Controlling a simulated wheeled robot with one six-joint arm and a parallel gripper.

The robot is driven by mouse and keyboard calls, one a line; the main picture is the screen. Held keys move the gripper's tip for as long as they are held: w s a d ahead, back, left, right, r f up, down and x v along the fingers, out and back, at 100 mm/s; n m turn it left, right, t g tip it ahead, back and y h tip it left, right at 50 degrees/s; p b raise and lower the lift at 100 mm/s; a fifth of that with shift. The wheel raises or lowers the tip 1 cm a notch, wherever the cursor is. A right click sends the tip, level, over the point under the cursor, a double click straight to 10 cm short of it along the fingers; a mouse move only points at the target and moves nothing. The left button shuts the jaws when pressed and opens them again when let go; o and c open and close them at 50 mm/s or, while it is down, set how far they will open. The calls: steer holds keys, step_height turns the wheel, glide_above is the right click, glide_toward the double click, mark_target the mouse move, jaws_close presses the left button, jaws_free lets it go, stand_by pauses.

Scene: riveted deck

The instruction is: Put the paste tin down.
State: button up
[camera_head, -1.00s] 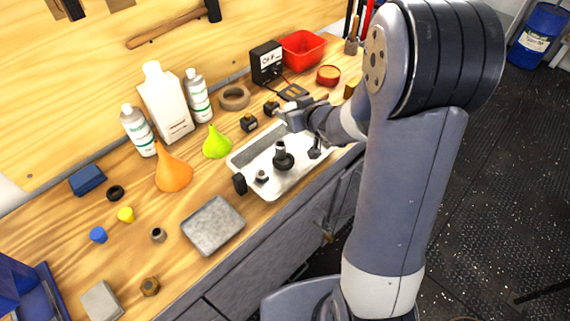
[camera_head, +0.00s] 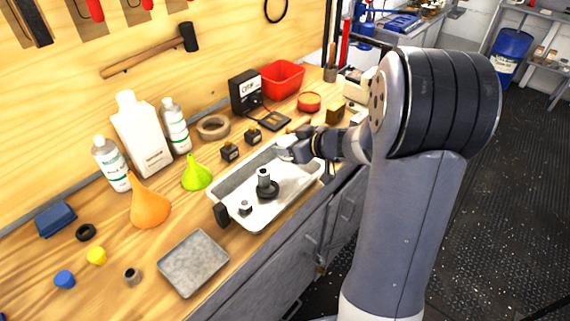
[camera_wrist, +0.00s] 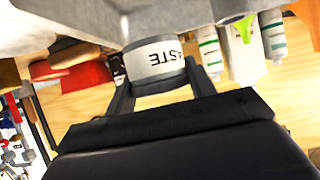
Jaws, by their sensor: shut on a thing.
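The paste tin (camera_wrist: 155,58) is a short round can with a white label reading "PASTE", upside down in the wrist view. My gripper (camera_wrist: 158,80) is shut on it, with one finger on each side. In the head view, my gripper (camera_head: 288,150) is over the far right end of the pale metal tray (camera_head: 287,190). The tin is small there and mostly hidden by the gripper. In the wrist view a pale grey surface is close to the tin. I cannot tell whether they touch.
A dark stepped part (camera_head: 266,186) and a small nut (camera_head: 245,207) are in the tray. Two small black blocks (camera_head: 253,136) stand behind it. Bare wood lies at the front left.

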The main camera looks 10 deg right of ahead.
steer(key=shift+f+b, duration=0.6)
steer(key=shift+f, duration=1.5)
steer(key=shift+f, duration=0.6)
steer(key=o, duration=1)
steer(key=shift+r, duration=0.15)
steer(key=v, duration=0.4)
steer(key=p+v, duration=0.1)
steer(key=v, duration=0.3)
steer(key=p+v, duration=0.1)
steer(key=v, duration=0.3)
steer(key=shift+s+r, duration=0.15)
steer(key=shift+r, duration=0.25)
steer(key=shift+a+f, duration=0.1)
